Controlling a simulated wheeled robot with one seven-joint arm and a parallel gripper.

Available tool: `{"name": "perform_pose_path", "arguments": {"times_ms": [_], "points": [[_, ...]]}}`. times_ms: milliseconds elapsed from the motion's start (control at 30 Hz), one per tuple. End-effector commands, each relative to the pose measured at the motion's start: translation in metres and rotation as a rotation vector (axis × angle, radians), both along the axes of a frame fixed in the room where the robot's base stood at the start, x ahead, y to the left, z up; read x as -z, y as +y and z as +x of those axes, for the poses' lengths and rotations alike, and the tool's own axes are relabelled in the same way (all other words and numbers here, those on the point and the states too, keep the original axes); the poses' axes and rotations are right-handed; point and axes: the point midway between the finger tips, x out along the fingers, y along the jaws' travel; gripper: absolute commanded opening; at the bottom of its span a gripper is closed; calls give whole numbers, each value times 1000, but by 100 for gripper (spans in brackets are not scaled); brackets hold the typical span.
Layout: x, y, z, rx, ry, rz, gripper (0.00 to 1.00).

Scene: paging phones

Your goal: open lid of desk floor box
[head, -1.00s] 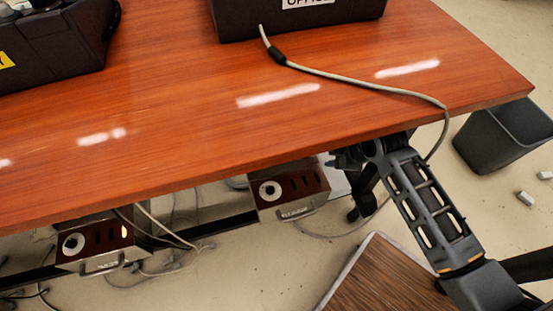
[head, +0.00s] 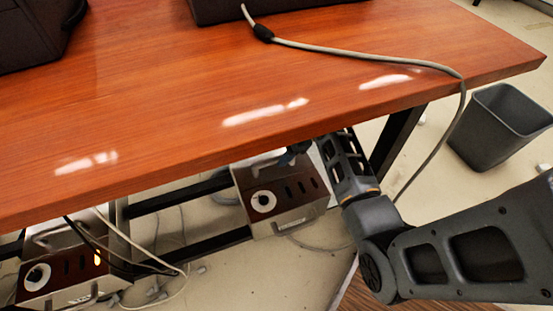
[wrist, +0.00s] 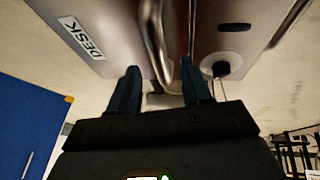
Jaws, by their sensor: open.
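The desk floor box (head: 280,200) is a metal box with a dark brown face, a round white socket and dark slots, below the wooden table's front edge. Its upper part is partly hidden by the table and my arm. My gripper (head: 298,150) is at the box's upper right edge, partly hidden. In the wrist view, a grey metal panel labelled DESK (wrist: 82,37) carries a bar handle (wrist: 155,38). My gripper's two blue fingers (wrist: 160,78) are open and point towards the handle, which lies between their lines. Contact with the handle cannot be told.
The wooden table (head: 200,110) overhangs the box and my gripper. A second similar box (head: 62,275) with an orange light is at lower left. A grey cable (head: 370,55) hangs over the table's right edge. A grey bin (head: 500,125) stands at right.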

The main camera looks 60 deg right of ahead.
Motion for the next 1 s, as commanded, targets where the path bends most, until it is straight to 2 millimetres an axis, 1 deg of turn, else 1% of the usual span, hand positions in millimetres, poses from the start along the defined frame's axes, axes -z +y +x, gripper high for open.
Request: {"name": "perform_pose_path", "arguments": {"times_ms": [33, 200, 533, 567, 1000], "points": [[10, 2, 3, -1, 0, 1, 48], [22, 5, 8, 0, 0, 0, 48], [24, 6, 10, 2, -1, -1, 48], [24, 6, 10, 2, -1, -1, 47], [24, 6, 10, 1, 0, -1, 4]]}}
